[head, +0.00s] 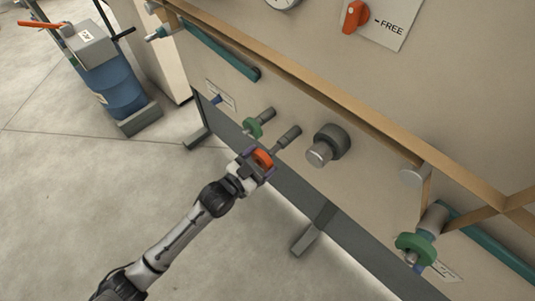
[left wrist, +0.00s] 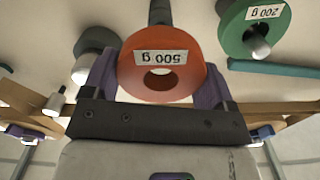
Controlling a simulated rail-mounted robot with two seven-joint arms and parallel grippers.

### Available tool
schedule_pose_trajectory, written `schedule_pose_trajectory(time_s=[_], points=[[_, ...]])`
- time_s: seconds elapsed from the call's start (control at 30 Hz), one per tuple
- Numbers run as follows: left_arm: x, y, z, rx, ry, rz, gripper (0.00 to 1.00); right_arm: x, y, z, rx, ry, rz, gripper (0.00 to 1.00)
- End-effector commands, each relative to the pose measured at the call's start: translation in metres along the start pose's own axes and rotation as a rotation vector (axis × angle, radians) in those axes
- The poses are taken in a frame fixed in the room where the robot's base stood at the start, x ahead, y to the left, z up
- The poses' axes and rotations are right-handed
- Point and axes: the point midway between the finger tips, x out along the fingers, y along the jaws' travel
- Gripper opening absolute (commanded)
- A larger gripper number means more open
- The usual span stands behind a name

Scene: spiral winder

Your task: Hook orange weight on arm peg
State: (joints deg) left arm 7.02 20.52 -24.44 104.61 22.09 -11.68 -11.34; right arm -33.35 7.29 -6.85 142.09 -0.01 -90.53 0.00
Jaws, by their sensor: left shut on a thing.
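My left gripper (head: 258,161) is shut on the orange weight (head: 263,158), in front of the machine panel. In the left wrist view the weight (left wrist: 162,62) is a ring labelled 500 g, between the purple fingers (left wrist: 161,88), its hole visible. A grey peg (head: 287,137) sticks out of the panel just beyond the weight, roughly in line with it; I cannot tell whether they touch. Another peg (head: 155,35) is at the upper left end of a teal arm (head: 215,49); which peg is the task's is not clear. My right gripper is not in view.
A green 200 g weight (head: 252,127) hangs on a neighbouring peg. A dark roller with a metal end (head: 322,150) juts out to the right.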

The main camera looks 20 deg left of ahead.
Motion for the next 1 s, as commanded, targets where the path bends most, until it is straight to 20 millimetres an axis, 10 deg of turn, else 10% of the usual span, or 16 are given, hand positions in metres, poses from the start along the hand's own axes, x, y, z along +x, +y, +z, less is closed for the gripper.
schedule_pose_trajectory(time_s=[1.0], points=[[-0.093,-0.003,-0.011,0.000,0.002,-0.001,0.20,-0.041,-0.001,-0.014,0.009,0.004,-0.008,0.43]])
